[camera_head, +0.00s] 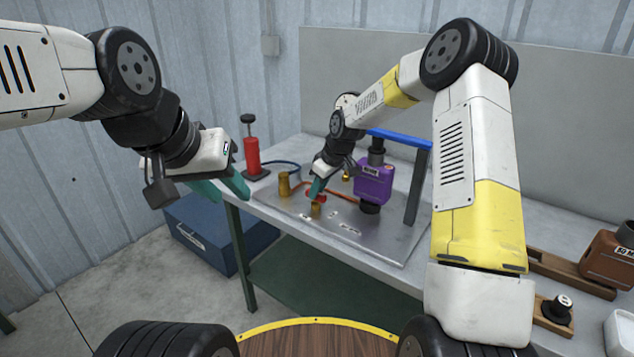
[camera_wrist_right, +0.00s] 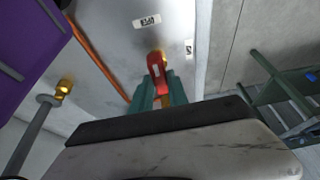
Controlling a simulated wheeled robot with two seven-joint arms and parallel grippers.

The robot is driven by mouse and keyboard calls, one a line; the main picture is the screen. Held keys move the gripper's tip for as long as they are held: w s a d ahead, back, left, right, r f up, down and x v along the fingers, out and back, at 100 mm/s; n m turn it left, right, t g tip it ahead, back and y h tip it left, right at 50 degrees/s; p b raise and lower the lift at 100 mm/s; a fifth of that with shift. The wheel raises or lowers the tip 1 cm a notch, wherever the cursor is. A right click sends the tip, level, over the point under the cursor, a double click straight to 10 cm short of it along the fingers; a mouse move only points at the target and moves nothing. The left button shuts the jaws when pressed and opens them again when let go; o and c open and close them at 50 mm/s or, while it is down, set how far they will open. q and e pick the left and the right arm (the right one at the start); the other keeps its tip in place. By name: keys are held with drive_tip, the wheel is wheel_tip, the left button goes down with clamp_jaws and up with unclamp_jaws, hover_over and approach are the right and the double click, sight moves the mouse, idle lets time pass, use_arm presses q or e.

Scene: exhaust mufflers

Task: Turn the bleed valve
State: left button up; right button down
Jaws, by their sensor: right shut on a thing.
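The bleed valve has a red handle (camera_wrist_right: 158,70) on a brass body (camera_head: 316,210), fixed on the grey metal plate (camera_head: 385,243) on the bench. My right gripper (camera_head: 315,192) reaches down to it. In the right wrist view its teal fingers (camera_wrist_right: 154,92) are shut on the red handle, one on each side. An "OPEN" label (camera_wrist_right: 147,21) lies on the plate near the handle. My left gripper (camera_head: 222,188) hangs in the air left of the bench, its teal fingers apart and nothing seen between them.
A purple block (camera_head: 373,184) under a blue-topped frame (camera_head: 400,138) stands right of the valve. A red hand pump (camera_head: 252,155) stands at the bench's left end, with a brass fitting (camera_head: 284,184) nearby. A blue toolbox (camera_head: 215,232) is on the floor.

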idle(0.4)
drive_tip(key=c, duration=1.3)
unclamp_jaws()
drive_tip(key=v, duration=0.7)
drive_tip(key=shift+d+r, duration=0.1)
drive_tip(key=shift+r, duration=0.3)
